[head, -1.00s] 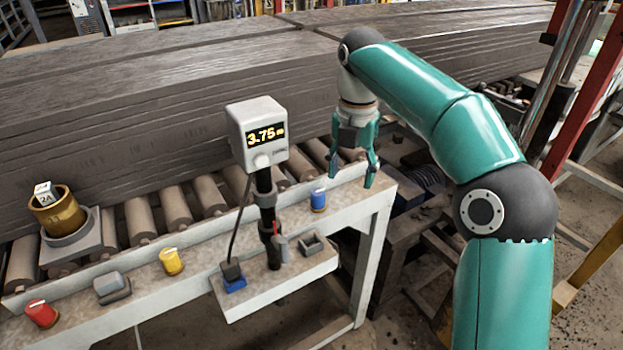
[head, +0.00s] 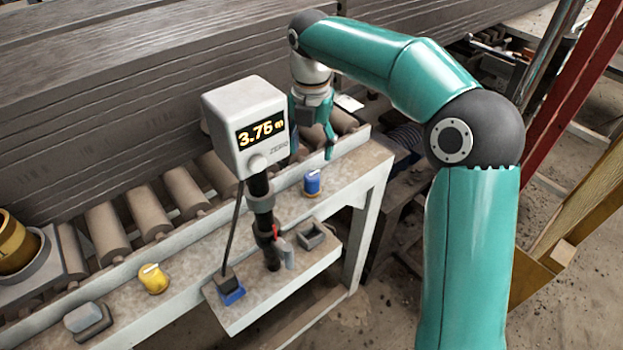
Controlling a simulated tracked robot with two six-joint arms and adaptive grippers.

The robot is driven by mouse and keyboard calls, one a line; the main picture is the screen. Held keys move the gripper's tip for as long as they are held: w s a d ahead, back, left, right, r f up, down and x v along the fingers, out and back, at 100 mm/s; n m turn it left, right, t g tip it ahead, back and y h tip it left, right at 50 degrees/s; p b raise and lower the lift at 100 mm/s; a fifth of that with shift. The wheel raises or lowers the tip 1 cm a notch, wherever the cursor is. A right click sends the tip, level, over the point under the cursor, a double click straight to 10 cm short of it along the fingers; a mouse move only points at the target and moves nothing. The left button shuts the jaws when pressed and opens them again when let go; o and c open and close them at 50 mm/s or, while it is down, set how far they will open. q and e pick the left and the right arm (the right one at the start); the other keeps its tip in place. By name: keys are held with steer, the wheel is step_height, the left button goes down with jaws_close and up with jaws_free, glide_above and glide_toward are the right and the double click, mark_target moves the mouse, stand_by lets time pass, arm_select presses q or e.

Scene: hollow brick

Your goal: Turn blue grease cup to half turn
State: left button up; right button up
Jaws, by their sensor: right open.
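The blue grease cup (head: 312,184) stands upright on the pale bench ledge, right of the display post. A light mark shows on its top, too small to read exactly. My right gripper (head: 312,143) points down, open and empty, just above and behind the blue cup in the picture; I see no contact. Its left finger is partly hidden behind the display box. The yellow grease cup (head: 153,279) stands further left on the ledge, with a white mark on top. My left gripper is out of view.
The display box (head: 247,128) on its black post reads about 3.75 and stands close left of the gripper. A grey block (head: 88,320), a brass pot (head: 15,243) and rollers (head: 104,230) lie left. A small shelf (head: 285,283) juts out in front.

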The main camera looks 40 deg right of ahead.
mark_target(312, 174)
step_height(312, 174, down, 10)
steer(key=shift+s, duration=0.1)
stand_by(0.4)
steer(key=c, duration=1.1)
steer(key=shift+d, duration=0.1)
steer(key=shift+c, duration=0.3)
